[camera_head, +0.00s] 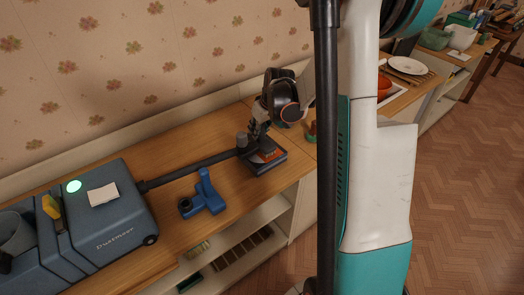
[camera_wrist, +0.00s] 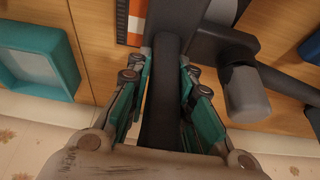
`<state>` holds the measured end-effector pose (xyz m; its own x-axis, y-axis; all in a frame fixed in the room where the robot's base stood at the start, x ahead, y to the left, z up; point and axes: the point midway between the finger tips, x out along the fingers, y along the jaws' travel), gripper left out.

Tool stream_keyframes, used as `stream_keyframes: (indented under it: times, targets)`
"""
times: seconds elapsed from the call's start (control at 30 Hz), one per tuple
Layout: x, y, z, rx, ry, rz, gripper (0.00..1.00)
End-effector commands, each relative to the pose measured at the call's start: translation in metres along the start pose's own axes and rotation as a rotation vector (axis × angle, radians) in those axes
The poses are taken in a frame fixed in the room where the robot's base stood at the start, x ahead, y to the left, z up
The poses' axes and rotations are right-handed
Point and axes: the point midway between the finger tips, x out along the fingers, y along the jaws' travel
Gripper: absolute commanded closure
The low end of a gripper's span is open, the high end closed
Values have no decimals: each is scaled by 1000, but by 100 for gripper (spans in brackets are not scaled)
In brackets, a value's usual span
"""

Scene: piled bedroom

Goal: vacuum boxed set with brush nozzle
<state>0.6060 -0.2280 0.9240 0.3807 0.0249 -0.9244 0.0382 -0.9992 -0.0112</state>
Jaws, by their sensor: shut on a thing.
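The blue-grey vacuum box (camera_head: 120,215) stands at the left of the wooden top, with a white label and a lit green spot. A dark tube (camera_head: 192,170) runs from its side to a dark nozzle head (camera_head: 267,163) with an orange-and-white patch. My gripper (camera_head: 262,138) is above this head. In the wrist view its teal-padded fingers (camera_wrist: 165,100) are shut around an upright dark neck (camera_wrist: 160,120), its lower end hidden. A grey cylinder (camera_wrist: 247,95) sits beside the head. A blue nozzle piece (camera_head: 205,195) lies in front of the tube.
A teal-rimmed tray (camera_wrist: 35,60) lies beside the gripper in the wrist view. Shelves (camera_head: 240,252) open below the top. A white plate (camera_head: 407,65) and an orange bowl (camera_head: 385,86) stand farther right. My arm hides part of the right side. The herringbone floor (camera_head: 465,190) is clear.

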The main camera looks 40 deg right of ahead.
Motion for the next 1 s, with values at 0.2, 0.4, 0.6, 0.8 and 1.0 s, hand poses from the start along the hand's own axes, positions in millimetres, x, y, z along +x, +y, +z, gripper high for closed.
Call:
stream_keyframes:
  times: [0.2,0.4,0.6,0.8,1.0]
  targets:
    - [0,0,0,0,0,0,100]
    - [3,0,1,0,0,0,100]
    - [4,0,2,0,0,0,100]
    - [4,0,2,0,0,0,100]
    - [4,-11,2,-3,0,-1,100]
